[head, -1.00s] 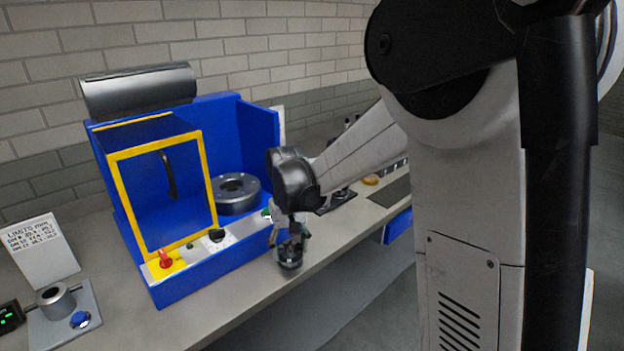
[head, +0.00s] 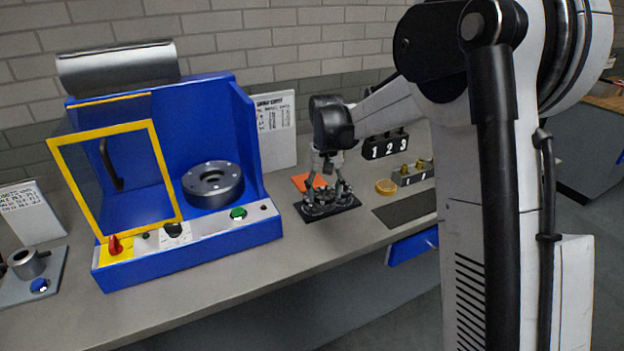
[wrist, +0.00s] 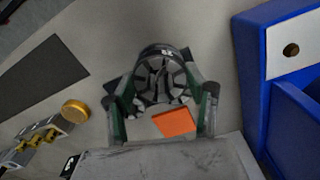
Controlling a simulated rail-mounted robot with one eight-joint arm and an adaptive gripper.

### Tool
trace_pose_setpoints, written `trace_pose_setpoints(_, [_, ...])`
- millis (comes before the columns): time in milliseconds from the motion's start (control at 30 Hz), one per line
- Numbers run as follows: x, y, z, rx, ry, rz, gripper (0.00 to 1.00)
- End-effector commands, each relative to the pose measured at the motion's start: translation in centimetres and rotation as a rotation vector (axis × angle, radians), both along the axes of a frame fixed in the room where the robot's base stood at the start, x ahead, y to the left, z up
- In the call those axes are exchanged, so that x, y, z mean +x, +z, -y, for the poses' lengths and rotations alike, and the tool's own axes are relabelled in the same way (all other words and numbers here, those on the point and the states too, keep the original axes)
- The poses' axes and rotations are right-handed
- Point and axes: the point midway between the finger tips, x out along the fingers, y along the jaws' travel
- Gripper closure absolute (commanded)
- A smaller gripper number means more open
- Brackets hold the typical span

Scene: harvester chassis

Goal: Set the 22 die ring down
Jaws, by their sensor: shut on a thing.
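The 22 die ring (wrist: 160,80) is a dark, segmented ring with a small pale marking on its rim, seen in the wrist view. My gripper (wrist: 162,98) is shut on it, with one finger on each side. In the head view, my gripper (head: 325,200) points down over a dark flat board (head: 349,206) on the bench. Other dark ring parts seem to be on that board, close to the fingers. The fingers partly hide them, and I cannot tell whether the held ring touches the board.
The blue press (head: 195,258) with its yellow-framed guard stands to the left. An orange card (head: 302,181) lies behind the board. A yellow disc (head: 386,187), a block numbered 1 to 3 (head: 388,147) and a dark mat (head: 408,208) are to the right. The front bench strip is clear.

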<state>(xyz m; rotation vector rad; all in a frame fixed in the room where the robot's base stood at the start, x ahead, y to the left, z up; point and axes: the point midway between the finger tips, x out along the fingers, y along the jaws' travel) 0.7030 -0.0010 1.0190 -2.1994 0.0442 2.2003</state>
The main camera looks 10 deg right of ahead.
Motion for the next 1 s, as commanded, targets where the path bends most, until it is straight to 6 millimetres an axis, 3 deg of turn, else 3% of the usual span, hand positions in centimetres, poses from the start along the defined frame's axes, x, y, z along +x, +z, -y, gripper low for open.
trace_pose_setpoints(33, [1.9, 0.6, 0.0, 0.0, -0.006, 0.0, 1.0])
trace_pose_setpoints(200, [7.6, 1.9, 0.0, 0.0, -0.034, 0.0, 1.0])
trace_pose_setpoints(500, [16.4, 3.8, 0.0, 0.0, -0.085, 0.0, 1.0])
trace_pose_setpoints(700, [19.7, 4.3, 0.0, 0.0, -0.11, 0.0, 1.0])
trace_pose_setpoints(867, [20.9, 4.5, 0.0, 0.0, -0.121, 0.0, 1.0])
trace_pose_setpoints(1000, [21.2, 3.4, 0.0, 0.0, -0.124, 0.0, 1.0])
